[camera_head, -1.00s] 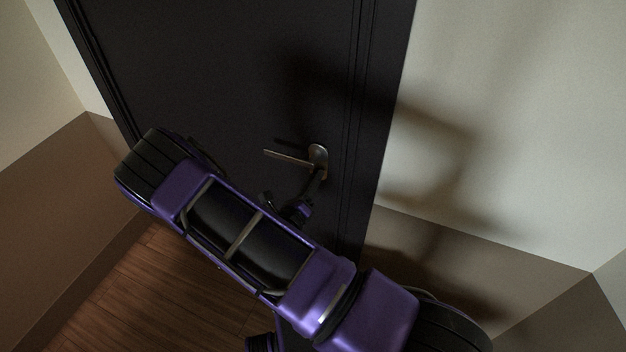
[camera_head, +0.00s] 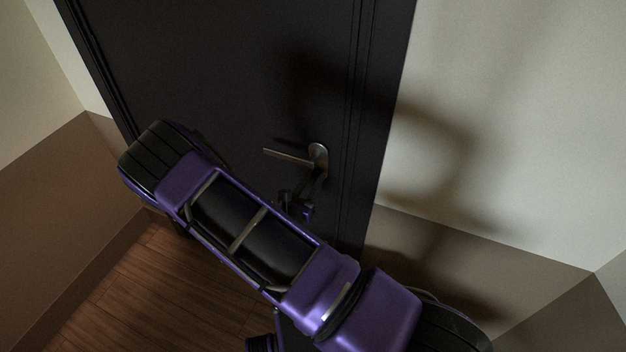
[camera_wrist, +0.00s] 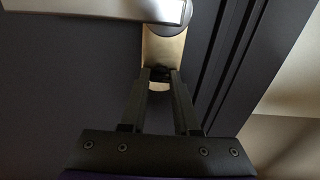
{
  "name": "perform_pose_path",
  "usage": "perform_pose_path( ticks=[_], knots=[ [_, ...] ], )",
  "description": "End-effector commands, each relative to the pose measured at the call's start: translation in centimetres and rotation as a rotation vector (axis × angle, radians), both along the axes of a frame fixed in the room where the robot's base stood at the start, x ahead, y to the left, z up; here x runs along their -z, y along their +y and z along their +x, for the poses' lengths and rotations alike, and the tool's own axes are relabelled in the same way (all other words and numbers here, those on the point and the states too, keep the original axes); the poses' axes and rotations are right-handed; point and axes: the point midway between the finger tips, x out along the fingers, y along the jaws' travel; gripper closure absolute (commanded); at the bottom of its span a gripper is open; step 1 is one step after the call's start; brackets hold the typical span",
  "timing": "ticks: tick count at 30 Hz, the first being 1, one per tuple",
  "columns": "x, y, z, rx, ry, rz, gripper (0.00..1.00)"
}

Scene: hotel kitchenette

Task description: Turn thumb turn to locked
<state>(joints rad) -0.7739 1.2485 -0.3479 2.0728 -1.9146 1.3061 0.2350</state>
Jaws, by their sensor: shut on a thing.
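A dark door (camera_head: 230,80) carries a metal lever handle (camera_head: 288,156) on a rounded plate, with the lever pointing left. In the wrist view the lever (camera_wrist: 110,8) crosses the top, and the brass-toned plate (camera_wrist: 163,48) runs down below its round hub. The thumb turn (camera_wrist: 160,74) is a small dark piece low on the plate, between my fingertips. My gripper (camera_wrist: 160,80) is shut on the thumb turn, its two fingers on either side. In the head view my gripper (camera_head: 297,204) is below the handle, partly hidden by my arm. The thumb turn's exact angle is hard to tell.
The lever sits close above my fingers. The door frame (camera_head: 366,120) and a pale wall (camera_head: 500,90) stand to the right. Another wall (camera_head: 60,190) is at the left. Wooden floor (camera_head: 150,290) below looks clear.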

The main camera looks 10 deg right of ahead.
Motion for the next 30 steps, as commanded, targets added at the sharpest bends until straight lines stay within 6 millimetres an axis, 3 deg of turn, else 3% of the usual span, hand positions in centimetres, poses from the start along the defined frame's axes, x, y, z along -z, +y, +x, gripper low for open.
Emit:
perform_pose_path(
  ticks=[17,18,23,30],
  knots=[
    [-0.03,0.03,0.02,-0.001,-0.021,0.029,1.00],
    [-0.04,0.03,0.02,-0.001,-0.021,0.029,0.68],
    [-0.03,0.02,0.02,0.000,-0.021,0.029,0.40],
    [-0.02,0.01,0.00,0.000,-0.021,0.028,0.40]
  ],
)
